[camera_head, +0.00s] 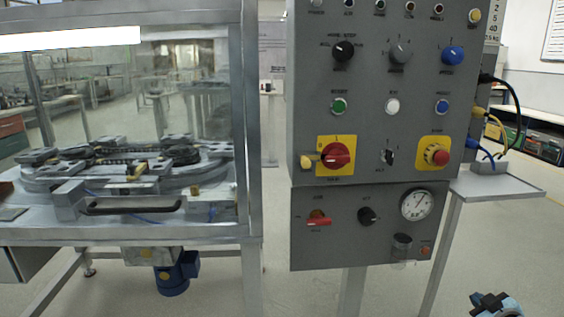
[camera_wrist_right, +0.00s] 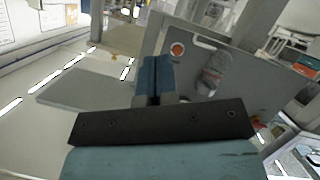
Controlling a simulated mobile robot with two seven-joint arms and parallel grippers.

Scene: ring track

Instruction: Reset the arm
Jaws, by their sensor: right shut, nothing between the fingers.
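My right gripper (camera_head: 495,304) shows at the lower right edge of the head view, low over the floor and right of the control panel, touching nothing there. Most of my right arm is outside the picture. In the right wrist view its two blue fingers (camera_wrist_right: 153,76) are together and hold nothing. Behind them in that view is the grey panel's lower part with an orange-red button (camera_wrist_right: 177,49). My left gripper and left arm are not in view.
A grey control panel (camera_head: 375,115) with knobs and buttons stands on a post. A glass-fronted ring track cell (camera_head: 130,228) is at left. A small grey side table (camera_head: 510,186) with cables stands at right. The floor (camera_head: 500,245) at lower right is mostly clear.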

